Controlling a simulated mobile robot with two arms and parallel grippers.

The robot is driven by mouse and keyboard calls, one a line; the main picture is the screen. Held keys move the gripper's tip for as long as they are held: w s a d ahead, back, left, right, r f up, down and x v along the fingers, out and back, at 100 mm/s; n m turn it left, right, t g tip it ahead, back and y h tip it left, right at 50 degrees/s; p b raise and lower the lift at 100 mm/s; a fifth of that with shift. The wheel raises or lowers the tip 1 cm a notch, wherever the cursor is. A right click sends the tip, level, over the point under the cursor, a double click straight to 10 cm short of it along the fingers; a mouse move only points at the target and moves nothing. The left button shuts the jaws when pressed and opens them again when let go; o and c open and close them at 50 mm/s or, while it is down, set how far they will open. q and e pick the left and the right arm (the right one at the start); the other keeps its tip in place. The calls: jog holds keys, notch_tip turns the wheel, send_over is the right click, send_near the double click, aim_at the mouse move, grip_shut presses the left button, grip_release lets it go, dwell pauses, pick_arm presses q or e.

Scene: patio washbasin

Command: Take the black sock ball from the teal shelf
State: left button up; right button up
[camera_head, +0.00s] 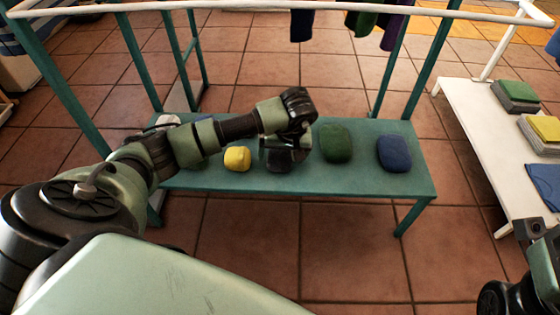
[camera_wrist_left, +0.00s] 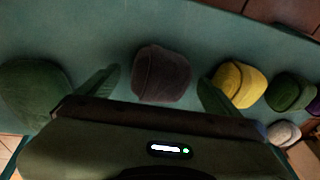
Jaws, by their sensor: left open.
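The black sock ball (camera_head: 287,161) sits on the teal shelf (camera_head: 370,185), partly hidden under my left gripper (camera_head: 284,143) in the head view. In the left wrist view the ball (camera_wrist_left: 162,73) looks dark brown-black and shows between the two spread fingers of the left gripper (camera_wrist_left: 160,87). The fingers are open, one to each side, with a visible gap to the ball. I cannot tell how far above the shelf the fingertips are. Parts of my right arm show at the lower right of the head view, but its fingers do not.
A green ball (camera_head: 335,143) and a blue ball (camera_head: 393,153) sit to the right on the shelf. A yellow ball (camera_head: 237,159) sits to the left, with others partly behind my arm. Teal posts frame the shelf. A white bench (camera_head: 480,115) stands at right.

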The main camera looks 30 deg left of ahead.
pick_arm(q)
jog(key=shift+f, duration=0.35)
jog(key=shift+a+r, duration=0.1)
jog(key=c, duration=1.4)
